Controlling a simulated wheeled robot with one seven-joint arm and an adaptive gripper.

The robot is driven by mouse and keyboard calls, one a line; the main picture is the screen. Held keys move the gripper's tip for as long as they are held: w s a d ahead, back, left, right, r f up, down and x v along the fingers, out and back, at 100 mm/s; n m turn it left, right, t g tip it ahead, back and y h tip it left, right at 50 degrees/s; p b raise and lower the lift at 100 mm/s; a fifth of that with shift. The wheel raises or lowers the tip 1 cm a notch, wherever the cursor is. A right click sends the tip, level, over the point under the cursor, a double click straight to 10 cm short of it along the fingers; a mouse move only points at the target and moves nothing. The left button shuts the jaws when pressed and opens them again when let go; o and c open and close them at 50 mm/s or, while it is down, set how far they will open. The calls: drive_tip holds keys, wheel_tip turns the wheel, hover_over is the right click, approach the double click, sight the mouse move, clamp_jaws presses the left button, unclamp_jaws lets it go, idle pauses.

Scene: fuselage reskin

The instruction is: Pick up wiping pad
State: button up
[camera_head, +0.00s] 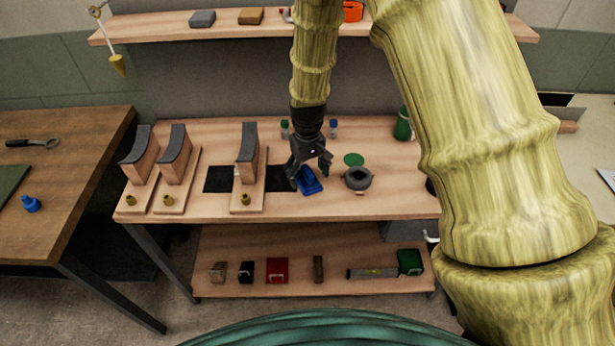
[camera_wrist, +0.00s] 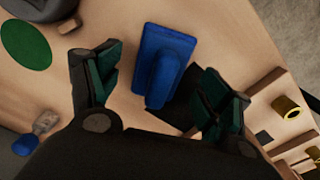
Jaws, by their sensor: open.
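The wiping pad looks to be the blue block with a raised grip (camera_wrist: 163,65), lying on the wooden bench top; it also shows in the head view (camera_head: 309,181). My gripper (camera_head: 309,168) is just above it, pointing down. In the wrist view my gripper (camera_wrist: 157,88) is open, with one green-padded finger on each side of the blue block. The fingers appear apart from it. In the head view the gripper partly covers the block's upper left part.
A dark grey ring-shaped object (camera_head: 357,178) and a green disc (camera_head: 353,159) lie to the right. A wooden stand with a curved dark top (camera_head: 248,165) is to the left. Small bottles (camera_head: 333,128) and a green bottle (camera_head: 403,124) stand behind. A shelf (camera_head: 215,31) hangs above.

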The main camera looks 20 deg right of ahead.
drive_tip(key=shift+f, duration=0.75)
drive_tip(key=c, duration=1.2)
drive_tip(key=shift+r, duration=0.1)
drive_tip(key=shift+r, duration=0.45)
drive_tip(key=shift+s+a+r+b, duration=0.2)
drive_tip(key=shift+r+b, duration=0.15)
drive_tip(key=shift+r, duration=0.25)
drive_tip(key=shift+s+a+r+b, duration=0.15)
drive_tip(key=shift+r+b, duration=0.2)
drive_tip(key=shift+r, duration=0.25)
drive_tip(key=s+a+r+b, duration=0.1)
drive_tip(key=s+a+b, duration=0.1)
drive_tip(key=s+a, duration=0.7)
drive_tip(key=shift+s+a+r, duration=0.3)
drive_tip(key=shift+s+a, duration=0.1)
drive_tip(key=shift+a, duration=0.85)
